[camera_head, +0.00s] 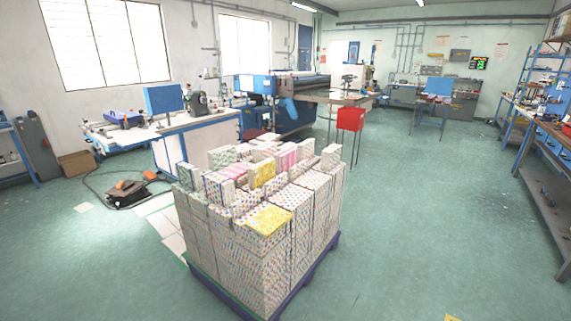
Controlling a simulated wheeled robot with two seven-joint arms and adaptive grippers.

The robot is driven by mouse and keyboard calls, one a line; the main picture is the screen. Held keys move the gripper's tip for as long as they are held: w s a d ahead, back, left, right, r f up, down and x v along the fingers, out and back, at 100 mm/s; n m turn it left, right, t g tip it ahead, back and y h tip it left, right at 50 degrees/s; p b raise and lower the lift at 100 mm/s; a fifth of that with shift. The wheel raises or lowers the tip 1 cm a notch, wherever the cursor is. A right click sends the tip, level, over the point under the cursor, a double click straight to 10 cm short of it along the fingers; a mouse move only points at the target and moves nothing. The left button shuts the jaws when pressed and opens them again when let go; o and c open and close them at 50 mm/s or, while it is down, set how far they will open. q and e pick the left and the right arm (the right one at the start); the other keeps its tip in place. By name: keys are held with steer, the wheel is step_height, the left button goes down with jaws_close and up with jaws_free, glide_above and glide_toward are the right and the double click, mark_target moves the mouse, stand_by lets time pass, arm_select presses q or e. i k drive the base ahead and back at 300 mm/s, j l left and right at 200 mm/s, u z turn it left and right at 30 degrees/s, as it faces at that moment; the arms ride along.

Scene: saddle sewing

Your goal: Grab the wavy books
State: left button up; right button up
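Book-like blocks with patterned covers are stacked tightly in a large pile (235,250) in the middle foreground of the head view. Most are white with small coloured specks. A yellow one (268,220) lies flat on the front top, and another yellow one (264,173) stands further back. Pink ones (289,160) stand among the back rows. I cannot tell which covers are wavy at this size. The pile stands on a blue-purple pallet (318,262). Neither of my grippers shows in this view.
A white workbench (195,145) with blue edges stands behind the pile at left. A foot pedal unit (127,193) with cables lies on the left floor. Open green floor (430,210) lies right of the pile.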

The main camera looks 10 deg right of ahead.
mark_target(284, 159)
steer(key=i+l+z, duration=0.15)
steer(key=i+l, duration=0.2)
steer(key=i+l+z, duration=0.2)
steer(key=i, duration=0.2)
steer(key=i+l+z, duration=0.15)
steer(key=i+l, duration=0.15)
steer(key=i+l+z, duration=0.15)
steer(key=i, duration=0.4)
